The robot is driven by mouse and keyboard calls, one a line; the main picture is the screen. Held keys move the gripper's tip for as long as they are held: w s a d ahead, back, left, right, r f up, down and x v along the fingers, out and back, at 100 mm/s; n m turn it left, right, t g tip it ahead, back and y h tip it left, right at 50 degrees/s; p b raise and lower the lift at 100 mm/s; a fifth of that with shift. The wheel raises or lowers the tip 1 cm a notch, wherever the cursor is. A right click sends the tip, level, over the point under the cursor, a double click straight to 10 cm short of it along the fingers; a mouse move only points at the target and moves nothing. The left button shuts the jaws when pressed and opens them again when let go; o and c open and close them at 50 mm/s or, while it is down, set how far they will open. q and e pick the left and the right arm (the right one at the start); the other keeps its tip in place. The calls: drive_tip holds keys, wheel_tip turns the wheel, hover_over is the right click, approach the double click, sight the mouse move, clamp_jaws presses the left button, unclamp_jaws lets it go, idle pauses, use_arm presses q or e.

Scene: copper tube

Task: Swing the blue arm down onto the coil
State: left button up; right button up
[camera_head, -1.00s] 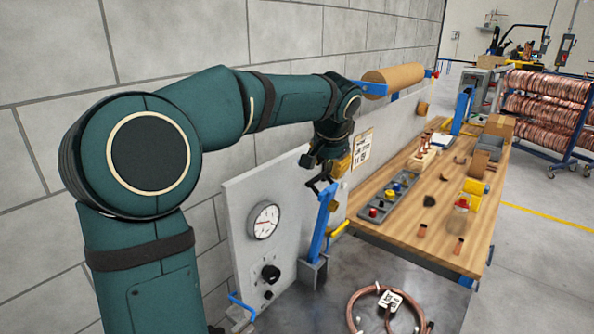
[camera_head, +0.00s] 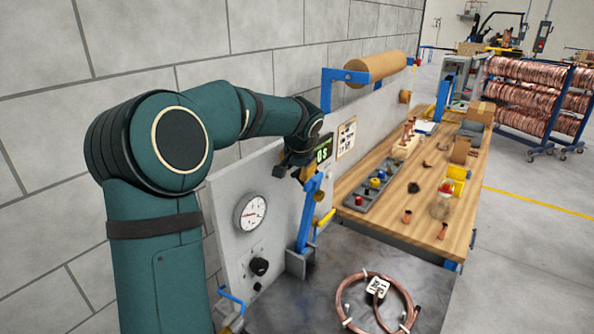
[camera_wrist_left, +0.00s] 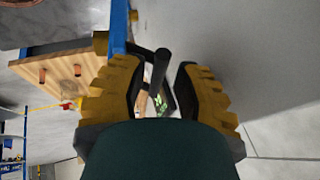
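The blue arm (camera_head: 304,222) stands nearly upright on its grey bracket, beside the panel with the dial. The copper coil (camera_head: 342,305) lies flat on the dark table in front, with a white tag on it. My left gripper (camera_head: 306,174) is at the upper end of the blue arm. In the left wrist view, my left gripper (camera_wrist_left: 158,80) has its two yellow-padded fingers apart. A black handle bar (camera_wrist_left: 158,68) reaches from the blue arm (camera_wrist_left: 118,25) to the space between the fingertips, with a gap to the right finger. My right gripper is out of view.
A wooden workbench (camera_head: 430,215) with small copper parts and a grey tray (camera_head: 365,203) stands behind the dark table. A dial panel (camera_head: 225,205) and a green display (camera_head: 325,150) are close to my left arm. The space above the coil is clear.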

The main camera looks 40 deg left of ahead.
use_arm(q)
drive_tip(key=shift+w+a+f, duration=0.2)
drive_tip(key=shift+a+f, duration=0.05)
drive_tip(key=shift+f, duration=0.25)
clamp_jaws()
drive_tip(key=shift+d, duration=0.1)
